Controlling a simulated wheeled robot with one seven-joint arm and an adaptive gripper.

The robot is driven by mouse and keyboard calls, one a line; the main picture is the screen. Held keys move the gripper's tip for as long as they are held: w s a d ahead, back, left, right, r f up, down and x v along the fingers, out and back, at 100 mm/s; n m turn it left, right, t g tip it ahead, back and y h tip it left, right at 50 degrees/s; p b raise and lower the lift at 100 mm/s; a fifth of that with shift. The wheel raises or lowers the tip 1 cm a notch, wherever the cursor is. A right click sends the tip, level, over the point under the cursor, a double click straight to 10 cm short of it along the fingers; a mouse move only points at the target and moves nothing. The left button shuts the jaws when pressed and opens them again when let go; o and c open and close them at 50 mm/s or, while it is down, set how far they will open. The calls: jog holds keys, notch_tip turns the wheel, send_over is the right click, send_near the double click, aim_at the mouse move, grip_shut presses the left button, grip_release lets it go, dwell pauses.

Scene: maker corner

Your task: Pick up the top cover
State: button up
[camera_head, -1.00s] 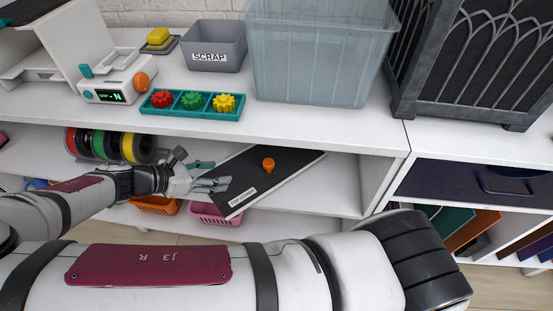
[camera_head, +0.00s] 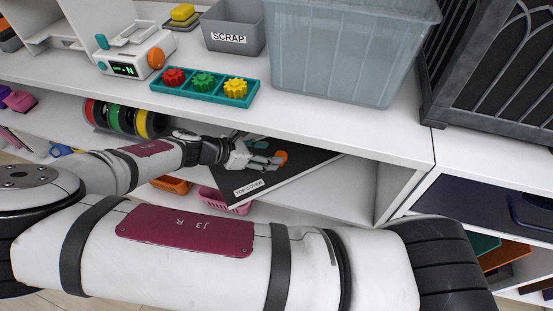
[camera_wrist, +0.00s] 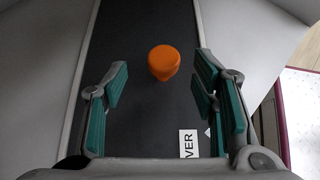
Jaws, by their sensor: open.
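The top cover (camera_head: 295,167) is a dark flat panel with a light edge, a white label (camera_head: 249,188) and an orange knob (camera_head: 281,157). It lies on the shelf under the countertop, its front corner jutting past the shelf edge. My gripper (camera_head: 268,160) is over the panel, with its fingertips at the knob in the head view. In the wrist view the panel (camera_wrist: 140,120) runs away from me, and the knob (camera_wrist: 164,62) stands ahead, between the lines of the two spread teal-padded fingers. The gripper is open and empty. Part of the label is cut off there.
The countertop (camera_head: 330,125) overhangs the shelf close above my gripper. Colored spools (camera_head: 125,119) stand left on the shelf. A pink basket (camera_head: 224,200) and an orange basket (camera_head: 171,184) sit below. A shelf side wall (camera_head: 404,188) stands right.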

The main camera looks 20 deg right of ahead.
aim_at(281, 155)
jog(key=shift+s+b+x, duration=0.1)
jog(key=shift+b+x, duration=0.55)
jog(key=shift+x, duration=0.8)
jog(key=shift+s+b+x, duration=0.15)
jog(key=shift+b+x, duration=0.45)
jog(key=shift+x, duration=0.85)
jog(key=shift+f, duration=0.1)
jog(key=shift+c, duration=0.5)
grip_shut()
